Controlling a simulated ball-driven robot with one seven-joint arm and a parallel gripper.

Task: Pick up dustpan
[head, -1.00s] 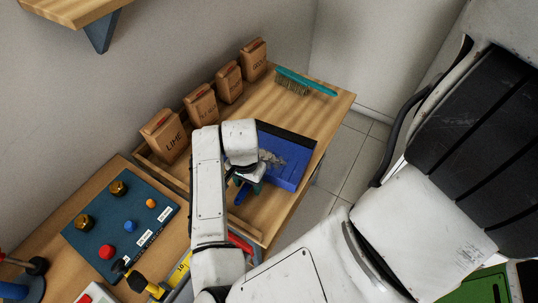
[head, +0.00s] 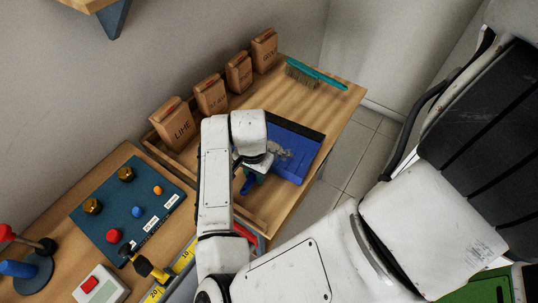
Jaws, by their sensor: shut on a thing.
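The blue dustpan (head: 297,150) is in the head view, over the right part of the wooden bench, with a dark edge on its far side and a grey patch on its pan. Its short blue handle (head: 247,186) points toward the near left. My gripper (head: 256,172) is at the handle end, shut on the dustpan. My white arm covers part of the handle and most of the fingers. I cannot tell whether the dustpan touches the bench.
Several brown bags (head: 211,95) stand in a row along the wall. A teal brush (head: 317,75) lies at the bench's far end. A blue board with knobs (head: 127,207) and a yellow-handled tool (head: 150,268) lie at left. Bench between brush and dustpan is clear.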

